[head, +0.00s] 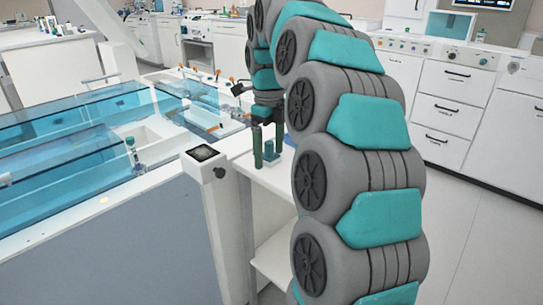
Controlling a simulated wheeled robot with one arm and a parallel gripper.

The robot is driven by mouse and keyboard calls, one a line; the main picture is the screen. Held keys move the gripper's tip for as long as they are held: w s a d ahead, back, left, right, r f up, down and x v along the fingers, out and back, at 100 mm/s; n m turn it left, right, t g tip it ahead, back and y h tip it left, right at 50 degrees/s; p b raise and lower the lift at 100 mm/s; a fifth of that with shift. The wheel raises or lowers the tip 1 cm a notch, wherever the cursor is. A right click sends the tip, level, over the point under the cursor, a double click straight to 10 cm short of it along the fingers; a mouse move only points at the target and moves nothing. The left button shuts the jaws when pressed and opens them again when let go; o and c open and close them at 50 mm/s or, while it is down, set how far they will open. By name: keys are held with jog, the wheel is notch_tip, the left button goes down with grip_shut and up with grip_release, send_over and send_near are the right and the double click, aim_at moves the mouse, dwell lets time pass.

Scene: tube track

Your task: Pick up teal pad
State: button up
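A small teal block (270,156), which looks like the teal pad, sits on the narrow white ledge beside the tank bench. My grey and teal arm arches over from the lower right, and its end comes down above this ledge. My gripper (268,132) points down at the block, with dark upright shapes on either side of it. The left upright is dark green, and I cannot tell whether it is a finger or a separate tube. Whether the fingers touch the block is too small to tell.
A long bench with blue-tinted transparent tanks (75,125) fills the left. A small dark display (203,153) stands on the bench corner left of the ledge. White drawer cabinets (452,95) line the back right. The floor (480,240) at right is clear.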

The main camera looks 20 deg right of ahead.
jog(key=c, duration=1.4)
jog(key=shift+r, duration=0.1)
